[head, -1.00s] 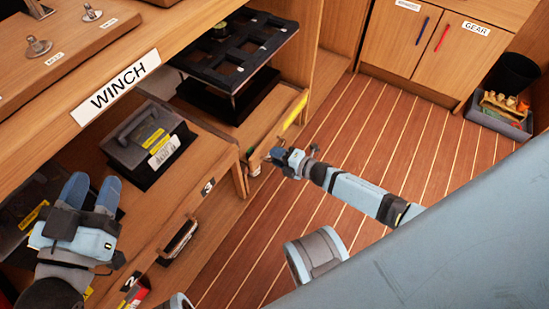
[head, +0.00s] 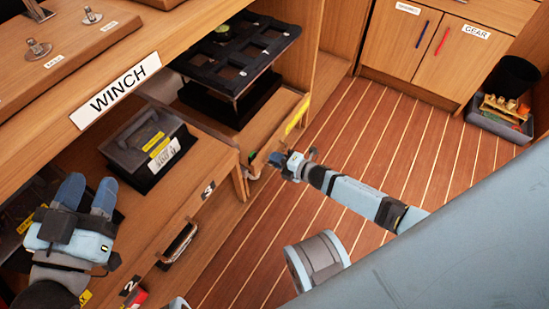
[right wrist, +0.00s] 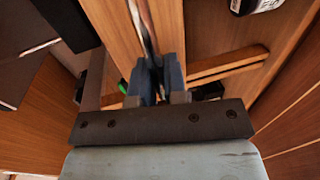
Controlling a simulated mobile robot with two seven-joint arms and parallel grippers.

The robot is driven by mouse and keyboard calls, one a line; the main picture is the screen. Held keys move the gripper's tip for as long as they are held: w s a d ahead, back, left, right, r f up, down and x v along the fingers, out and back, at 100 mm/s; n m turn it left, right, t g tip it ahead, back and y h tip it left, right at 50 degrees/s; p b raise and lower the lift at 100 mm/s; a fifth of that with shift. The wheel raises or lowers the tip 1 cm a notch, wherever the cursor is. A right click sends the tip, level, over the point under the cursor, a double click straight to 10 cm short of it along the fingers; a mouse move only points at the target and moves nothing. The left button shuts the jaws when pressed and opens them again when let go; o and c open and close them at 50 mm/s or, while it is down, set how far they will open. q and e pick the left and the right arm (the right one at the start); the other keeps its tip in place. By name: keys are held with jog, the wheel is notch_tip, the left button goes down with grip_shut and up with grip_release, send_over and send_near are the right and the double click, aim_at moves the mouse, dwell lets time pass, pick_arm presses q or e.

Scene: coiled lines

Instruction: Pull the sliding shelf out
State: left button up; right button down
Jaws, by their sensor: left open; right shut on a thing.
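The sliding shelf (head: 262,128) is a wooden board with a yellow strip along its front, low in the cabinet in the head view. A black tray with square openings (head: 238,48) stands above it on thin supports. My right gripper (head: 277,158) is at the shelf's front edge. In the right wrist view its dark fingers (right wrist: 156,72) are shut on a thin metal handle bar (right wrist: 144,30); the grip hides part of the bar. My left gripper (head: 89,192) is open and empty at the left, in front of the neighbouring compartment.
A grey case with a handle (head: 140,135) sits on the shelf marked 3. A lower handle (head: 178,243) is below it. A black bin (head: 514,76) and a grey crate (head: 492,124) stand at the far right.

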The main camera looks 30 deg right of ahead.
pick_arm(q)
jog(key=s+n+p, duration=0.1)
jog(key=p, duration=0.1)
jog(key=s+d+r+n+p, duration=0.1)
jog(key=p, duration=0.1)
jog(key=s+n+g+y+p, duration=0.1)
jog(key=n+p, duration=0.1)
jog(key=p, duration=0.1)
jog(key=shift+d+r, duration=0.3)
jog(key=shift+r, duration=0.05)
pick_arm(e)
jog(key=f+v, duration=0.3)
jog(key=v, duration=1.4)
jog(key=s+d+f+v, duration=0.1)
jog(key=f+v, duration=0.3)
jog(key=v, duration=1.3)
jog(key=shift+s+r, duration=0.1)
jog(key=c, duration=1.2)
grip_release()
pick_arm(q)
jog(key=shift+t, duration=0.9)
jog(key=r+p, duration=0.1)
jog(key=r, duration=0.1)
jog(key=r+p, duration=0.2)
jog(key=shift+a+r, duration=0.2)
jog(key=shift+r, duration=0.05)
pick_arm(e)
jog(key=v, duration=1.3)
jog(key=shift+s+d, duration=0.3)
